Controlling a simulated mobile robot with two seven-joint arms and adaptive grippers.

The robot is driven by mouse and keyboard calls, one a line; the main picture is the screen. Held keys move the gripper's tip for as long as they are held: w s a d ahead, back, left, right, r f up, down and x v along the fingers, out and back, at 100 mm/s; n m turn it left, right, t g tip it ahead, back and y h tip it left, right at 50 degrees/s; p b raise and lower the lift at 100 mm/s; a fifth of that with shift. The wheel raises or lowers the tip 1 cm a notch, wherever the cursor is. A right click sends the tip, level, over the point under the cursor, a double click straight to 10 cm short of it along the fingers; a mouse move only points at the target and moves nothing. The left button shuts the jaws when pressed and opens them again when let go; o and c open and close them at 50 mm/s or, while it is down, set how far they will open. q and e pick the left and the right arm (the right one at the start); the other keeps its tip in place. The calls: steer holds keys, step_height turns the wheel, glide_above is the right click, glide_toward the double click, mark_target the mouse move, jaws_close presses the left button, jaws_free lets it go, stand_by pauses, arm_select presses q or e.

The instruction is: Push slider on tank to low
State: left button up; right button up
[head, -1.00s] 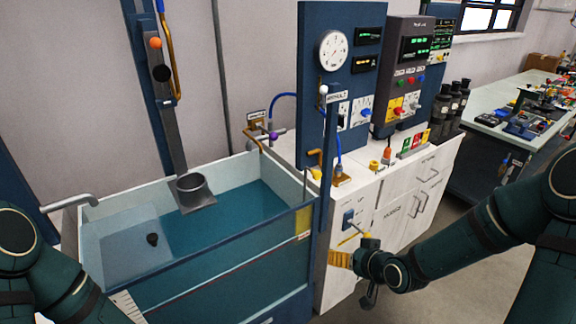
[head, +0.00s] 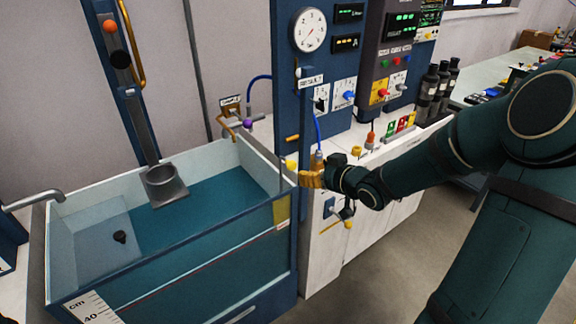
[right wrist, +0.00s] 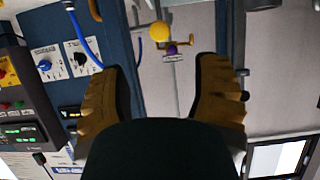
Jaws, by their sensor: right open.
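The tank (head: 100,215) holds blue-green water and stands at the left in the head view. A blue upright post at its right corner carries a white knob (head: 307,72) beside a small label. A grey rail (head: 135,95) behind the tank has an orange ball (head: 109,26) and a black ball (head: 121,59). I cannot tell which of these is the slider. My right gripper (head: 308,179) is by the tank's right corner, below the white knob. In the right wrist view its yellow-brown fingers (right wrist: 160,95) are wide apart with nothing between them. My left gripper is out of view.
A blue panel with a round gauge (head: 310,30) stands behind my right gripper. A white cabinet (head: 335,240) is below it, with a yellow-tipped lever (head: 347,222). A brass tap with a purple knob (head: 247,122) is behind the tank.

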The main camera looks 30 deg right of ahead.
mark_target(293, 165)
steer(key=b+x, duration=0.3)
steer(key=x, duration=0.8)
steer(key=shift+w+f, duration=0.25)
steer(key=shift+w, duration=0.05)
jaws_close()
